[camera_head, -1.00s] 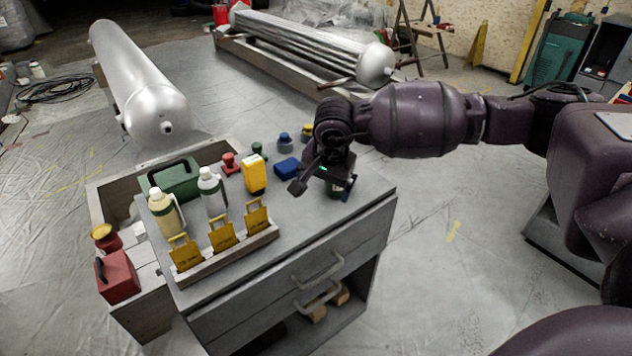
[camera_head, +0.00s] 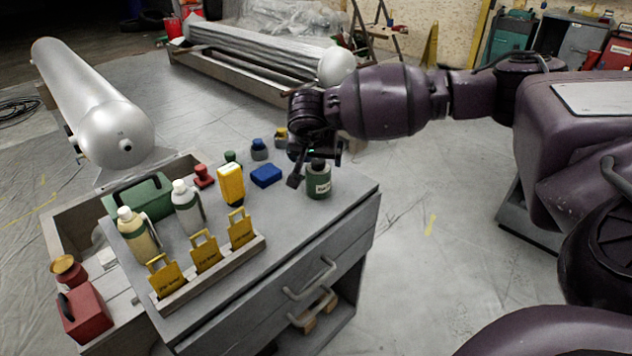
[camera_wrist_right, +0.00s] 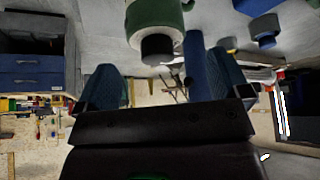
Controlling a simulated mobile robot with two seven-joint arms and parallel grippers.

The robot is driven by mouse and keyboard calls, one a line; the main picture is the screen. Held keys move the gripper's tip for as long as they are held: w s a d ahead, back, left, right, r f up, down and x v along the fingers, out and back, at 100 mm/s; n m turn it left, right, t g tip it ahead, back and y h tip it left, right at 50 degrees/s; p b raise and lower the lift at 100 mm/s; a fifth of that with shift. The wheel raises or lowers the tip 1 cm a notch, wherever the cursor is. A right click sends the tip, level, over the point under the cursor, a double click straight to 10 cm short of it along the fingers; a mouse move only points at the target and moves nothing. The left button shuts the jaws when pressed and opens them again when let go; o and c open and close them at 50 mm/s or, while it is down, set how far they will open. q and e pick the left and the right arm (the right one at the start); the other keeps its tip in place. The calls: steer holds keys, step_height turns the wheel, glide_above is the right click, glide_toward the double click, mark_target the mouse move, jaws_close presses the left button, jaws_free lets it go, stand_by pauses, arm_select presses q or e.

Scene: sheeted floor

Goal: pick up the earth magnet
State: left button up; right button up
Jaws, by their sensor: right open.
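A green cylinder with a pale label and a dark knob on top (camera_head: 318,182) stands upright near the right end of the grey cabinet top; it is the piece nearest my right gripper, and I cannot read its label to confirm it as the earth magnet. My right gripper (camera_head: 314,163) is open and empty just above and behind it, and one finger overlaps its left side in the picture. In the right wrist view the green cylinder (camera_wrist_right: 155,14) shows upside down beyond the two spread blue finger pads (camera_wrist_right: 165,83). My left gripper is not in view.
A blue block (camera_head: 265,176), a yellow bottle (camera_head: 231,185), a red knobbed piece (camera_head: 203,176) and small blue, green and yellow knobbed pieces stand to the left. Yellow tags (camera_head: 205,253) sit in a rack at the front. White and cream bottles stand further left.

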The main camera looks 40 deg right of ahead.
mark_target(318, 160)
steer(key=b+x, duration=0.1)
steer(key=x, duration=0.3)
steer(key=shift+s+f, duration=0.15)
steer(key=shift+f, duration=0.15)
steer(key=shift+d+f+b, duration=0.15)
steer(key=shift+f+b, duration=0.1)
steer(key=shift+b, duration=0.05)
steer(key=shift+w, duration=0.2)
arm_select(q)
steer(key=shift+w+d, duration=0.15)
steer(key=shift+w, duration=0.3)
arm_select(e)
steer(key=shift+r, duration=0.25)
steer(key=c, duration=1.2)
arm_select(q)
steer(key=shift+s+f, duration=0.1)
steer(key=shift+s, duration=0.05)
arm_select(e)
steer(key=shift+r, duration=0.3)
arm_select(q)
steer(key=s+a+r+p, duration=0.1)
steer(key=p, duration=0.3)
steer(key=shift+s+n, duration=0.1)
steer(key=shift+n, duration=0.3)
arm_select(e)
step_height(318, 160, up, 19)
steer(key=shift+r, duration=0.2)
